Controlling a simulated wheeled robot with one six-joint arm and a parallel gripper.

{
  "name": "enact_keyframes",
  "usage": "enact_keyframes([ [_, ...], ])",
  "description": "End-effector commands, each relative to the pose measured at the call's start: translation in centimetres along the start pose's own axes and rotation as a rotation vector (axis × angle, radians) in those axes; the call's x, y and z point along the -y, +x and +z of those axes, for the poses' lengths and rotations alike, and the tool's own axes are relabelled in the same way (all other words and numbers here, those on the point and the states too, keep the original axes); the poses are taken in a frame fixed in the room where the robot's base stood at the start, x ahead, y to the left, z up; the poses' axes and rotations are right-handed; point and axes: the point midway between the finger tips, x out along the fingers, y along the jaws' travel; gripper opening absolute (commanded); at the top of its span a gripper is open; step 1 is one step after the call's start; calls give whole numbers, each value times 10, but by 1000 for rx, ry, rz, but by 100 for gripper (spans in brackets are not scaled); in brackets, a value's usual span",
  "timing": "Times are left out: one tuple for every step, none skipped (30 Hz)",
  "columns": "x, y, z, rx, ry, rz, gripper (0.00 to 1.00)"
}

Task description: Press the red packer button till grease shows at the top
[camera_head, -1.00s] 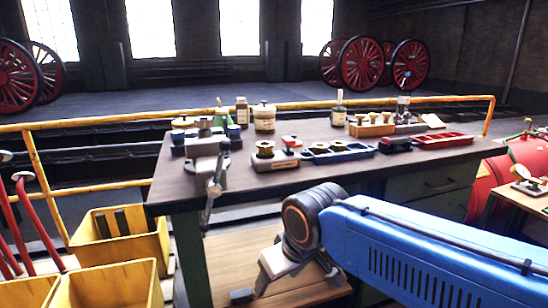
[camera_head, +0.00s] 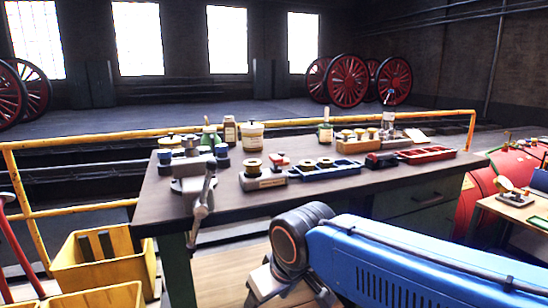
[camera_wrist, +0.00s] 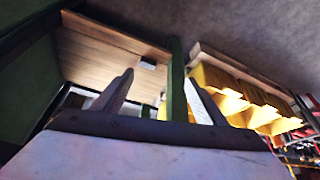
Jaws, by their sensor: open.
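A small grey block (camera_head: 263,181) stands on the workbench (camera_head: 225,205) right of the vise. It has a brass round part (camera_head: 253,166) and a red-topped part (camera_head: 280,160), which looks like the red button. No grease can be made out at its top; it is too small to tell. My gripper (camera_head: 285,296) is low in front of the bench, below its top and well apart from the block. In the wrist view my gripper (camera_wrist: 160,88) is open and empty, facing the bench's wooden lower shelf (camera_wrist: 105,60); the block is not in that view.
A vise (camera_head: 192,175) with a hanging handle is at the bench's left front. A blue tray (camera_head: 325,172), a red tray (camera_head: 428,154) and jars (camera_head: 251,135) stand on top. Yellow bins (camera_head: 103,256) are at lower left, a yellow rail (camera_head: 75,147) behind.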

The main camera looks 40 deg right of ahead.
Motion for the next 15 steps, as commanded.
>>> enact_keyframes([
  [0,0,0,0,0,0,66],
  [0,0,0,0,0,0,66],
  [0,0,0,0,0,0,66],
  [0,0,0,0,0,0,66],
  [0,0,0,0,0,0,61],
  [0,0,0,0,0,0,51],
  [0,0,0,0,0,0,44],
  [0,0,0,0,0,0,37],
  [0,0,0,0,0,0,28],
  [0,0,0,0,0,0,20],
  [0,0,0,0,0,0,13],
  [0,0,0,0,0,0,4],
  [0,0,0,0,0,0,0],
  [0,0,0,0,0,0,0],
  [0,0,0,0,0,0,0],
])
